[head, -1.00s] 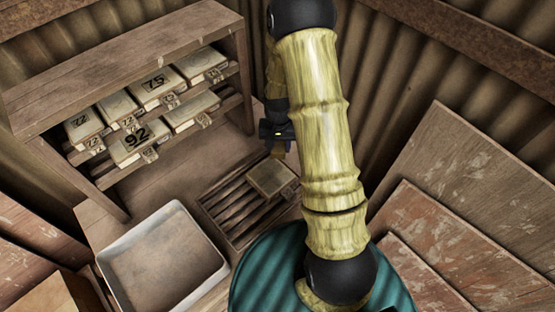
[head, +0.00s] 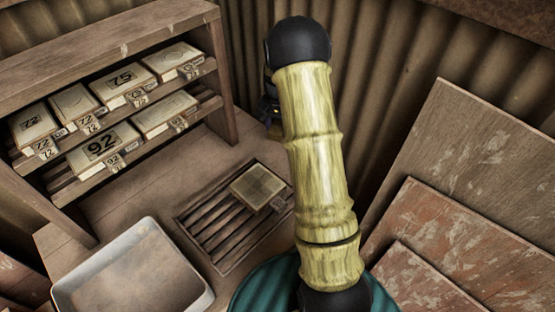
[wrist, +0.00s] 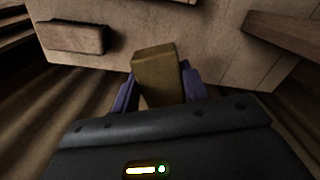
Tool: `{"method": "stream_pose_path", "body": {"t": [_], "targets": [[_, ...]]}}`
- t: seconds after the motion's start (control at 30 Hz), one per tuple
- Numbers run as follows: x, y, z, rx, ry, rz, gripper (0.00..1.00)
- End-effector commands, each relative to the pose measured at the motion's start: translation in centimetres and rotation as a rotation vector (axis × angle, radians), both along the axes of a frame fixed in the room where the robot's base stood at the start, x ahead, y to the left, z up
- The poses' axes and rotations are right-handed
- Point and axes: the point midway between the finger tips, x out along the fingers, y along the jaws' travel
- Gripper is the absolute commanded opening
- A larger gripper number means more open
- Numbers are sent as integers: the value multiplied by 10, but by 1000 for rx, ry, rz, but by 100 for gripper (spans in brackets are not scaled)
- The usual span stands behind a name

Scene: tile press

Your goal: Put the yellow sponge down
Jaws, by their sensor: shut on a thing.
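In the wrist view, the yellow sponge (wrist: 158,68) is a dull yellow block between the two purple fingers of my gripper (wrist: 158,84). The gripper is shut on it. The sponge's far end points over a wooden surface (wrist: 190,45); I cannot tell whether it touches the surface. In the head view, only a small dark part of my gripper (head: 270,110) shows at the left edge of my arm, near the corrugated wall. The sponge is hidden there.
A brown block (wrist: 75,37) lies on the wood in the wrist view. In the head view, a tile (head: 257,187) lies on a slatted rack (head: 215,232). A white tray (head: 130,275) and a shelf (head: 110,40) of numbered boxes stand left. Boards (head: 475,170) lean at right.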

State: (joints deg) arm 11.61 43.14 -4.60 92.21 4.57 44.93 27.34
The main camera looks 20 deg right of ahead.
Motion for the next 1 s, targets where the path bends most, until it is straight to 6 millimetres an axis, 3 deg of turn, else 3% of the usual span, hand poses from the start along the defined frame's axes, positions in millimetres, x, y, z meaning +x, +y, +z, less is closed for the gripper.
{"method": "stream_pose_path", "body": {"t": [0.33, 0.7, 1.0], "targets": [[0, 1, -6, 0, 3, 3, 27], [0, 1, -61, 0, 1, 4, 27], [0, 1, -63, -1, 1, 4, 27]]}}
